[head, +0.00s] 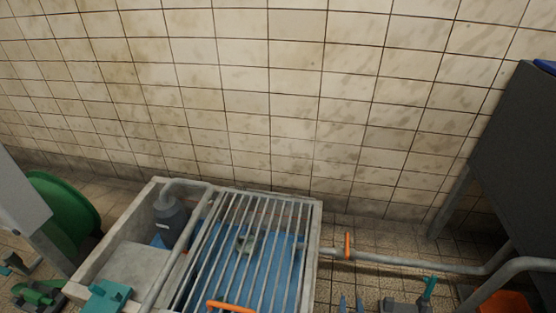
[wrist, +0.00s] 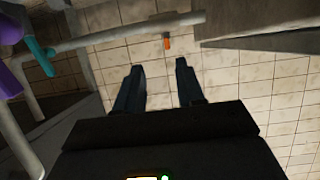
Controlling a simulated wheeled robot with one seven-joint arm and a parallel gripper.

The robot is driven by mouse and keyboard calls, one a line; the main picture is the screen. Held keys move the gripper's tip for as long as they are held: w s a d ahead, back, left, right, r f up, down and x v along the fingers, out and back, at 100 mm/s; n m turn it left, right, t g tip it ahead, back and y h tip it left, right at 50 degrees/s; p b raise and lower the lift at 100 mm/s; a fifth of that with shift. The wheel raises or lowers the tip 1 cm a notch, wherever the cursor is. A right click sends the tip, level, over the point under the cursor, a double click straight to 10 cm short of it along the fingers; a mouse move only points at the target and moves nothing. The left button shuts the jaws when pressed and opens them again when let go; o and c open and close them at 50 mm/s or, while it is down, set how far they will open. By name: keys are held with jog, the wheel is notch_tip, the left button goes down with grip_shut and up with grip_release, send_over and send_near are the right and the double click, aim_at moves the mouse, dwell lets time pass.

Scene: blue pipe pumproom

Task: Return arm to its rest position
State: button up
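My gripper (wrist: 158,75) is in the wrist view with its two dark blue fingers apart and nothing between them. The tiled surface shows past the fingertips. In the head view, two small blue tips at the bottom edge, right of the basin, look like my gripper's fingers (head: 351,303); the rest of the arm is mostly out of that view.
A concrete basin (head: 314,240) with a metal grating (head: 250,235) over blue stands by the tiled wall. A grey pipe (head: 440,267) with an orange handle (head: 347,246) runs right from it. A dark cabinet (head: 515,150) stands right, a green wheel (head: 65,212) left.

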jog(key=s+d+r+n+t+y, duration=0.1)
jog(key=s+d+r, duration=0.2)
jog(key=s, duration=0.5)
jog(key=s+d+r+n, duration=0.1)
jog(key=s+d+r, duration=0.1)
jog(key=s, duration=0.6)
jog(key=s+r+y, duration=0.1)
jog(key=s+r, duration=1.1)
jog(key=s, duration=0.1)
jog(key=s+a+r, duration=0.1)
jog(key=s+r, duration=0.2)
jog(key=r, duration=0.5)
jog(key=s+a+r+y, duration=0.1)
jog(key=s+a+r, duration=0.15)
jog(key=r, duration=0.45)
jog(key=s+a+r, duration=0.1)
jog(key=s+r, duration=0.2)
jog(key=r, duration=0.5)
notch_tip(320, 180, up, 16)
jog(key=p, duration=1.6)
jog(key=shift+s+r+n+t, duration=0.15)
jog(key=shift+r+n+t, duration=0.05)
jog(key=shift+n+t, duration=0.1)
jog(key=shift+d, duration=0.1)
